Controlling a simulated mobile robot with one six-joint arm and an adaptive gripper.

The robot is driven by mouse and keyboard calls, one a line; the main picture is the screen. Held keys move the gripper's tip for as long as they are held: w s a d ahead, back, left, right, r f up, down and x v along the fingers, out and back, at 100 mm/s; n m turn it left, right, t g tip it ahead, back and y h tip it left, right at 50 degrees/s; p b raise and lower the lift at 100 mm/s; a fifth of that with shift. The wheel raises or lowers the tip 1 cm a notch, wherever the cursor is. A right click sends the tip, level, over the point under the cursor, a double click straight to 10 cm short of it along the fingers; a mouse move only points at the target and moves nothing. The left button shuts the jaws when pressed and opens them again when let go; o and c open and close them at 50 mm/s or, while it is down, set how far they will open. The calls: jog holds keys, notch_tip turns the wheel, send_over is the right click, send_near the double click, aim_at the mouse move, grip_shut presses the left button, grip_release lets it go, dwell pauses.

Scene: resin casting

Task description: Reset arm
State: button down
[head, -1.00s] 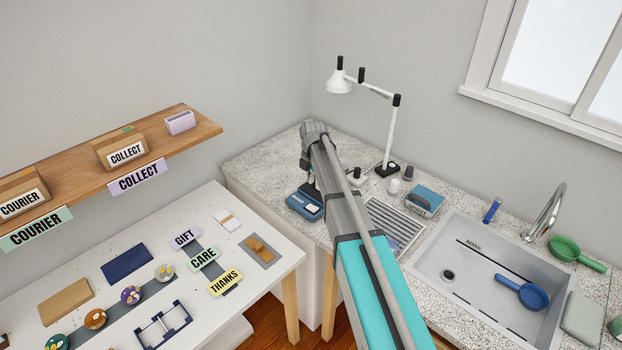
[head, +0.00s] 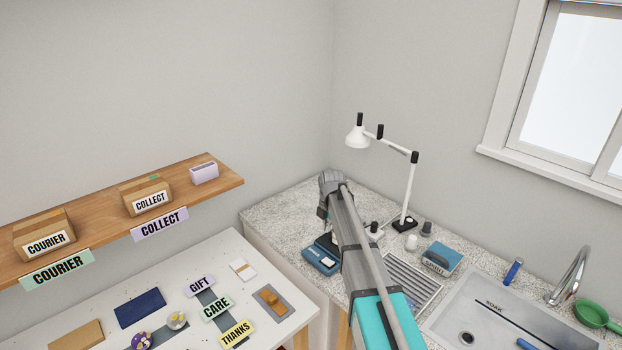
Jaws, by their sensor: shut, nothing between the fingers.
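My arm (head: 352,235) reaches from the bottom edge up over the stone counter, with its wrist bent down at the far end. My gripper (head: 330,238) is small and mostly hidden behind my own arm. It points down near a blue device (head: 321,258) on the counter and is shut with nothing held. Whether it touches the device cannot be told.
A white lamp (head: 411,190), a blue box (head: 441,258) and a drain grid (head: 412,280) are close to my arm. The sink (head: 480,300) is at right. A white table (head: 200,270) and a wooden shelf (head: 100,216) with boxes are at left.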

jog(key=shift+s, duration=0.1)
jog(key=s+d+f+m+b, duration=0.1)
jog(key=s+d+m, duration=0.1)
jog(key=s+m, duration=1)
jog(key=s+d+f+m+b, duration=0.2)
jog(key=s+m, duration=1.1)
jog(key=s, duration=0.4)
jog(key=shift+s+m+g+h, duration=0.2)
jog(key=shift+m+g+h, duration=0.1)
jog(key=shift+g, duration=0.1)
